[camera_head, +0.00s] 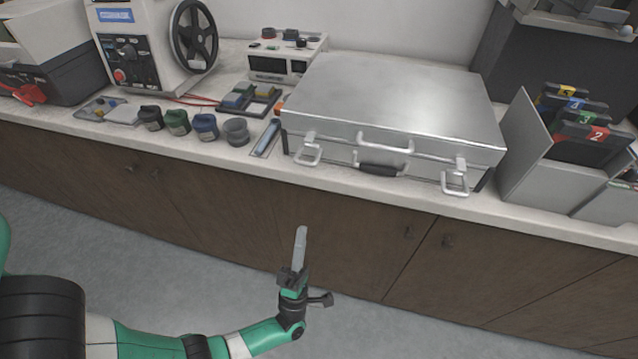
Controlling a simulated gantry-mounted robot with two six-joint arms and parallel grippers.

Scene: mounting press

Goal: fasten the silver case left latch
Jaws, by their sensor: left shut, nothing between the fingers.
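The silver case (395,95) lies closed, lid down, on the white counter. Its left latch (308,149) is a pale wire loop at the left of the front face, hanging out over the front; whether it is hooked I cannot tell. The right latch (455,177) is a similar loop at the right of the front. A silver bar handle and a black handle (380,170) are between them. My left gripper (300,232) is shut and empty, pointing up in front of the cabinets, below and apart from the left latch. My right gripper is not in view.
Grey holders with numbered black cartridges (580,140) stand close to the case's right. Several small jars (205,126) and a blue-topped strip (266,138) lie to its left. The mounting press (140,45) stands behind the jars.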

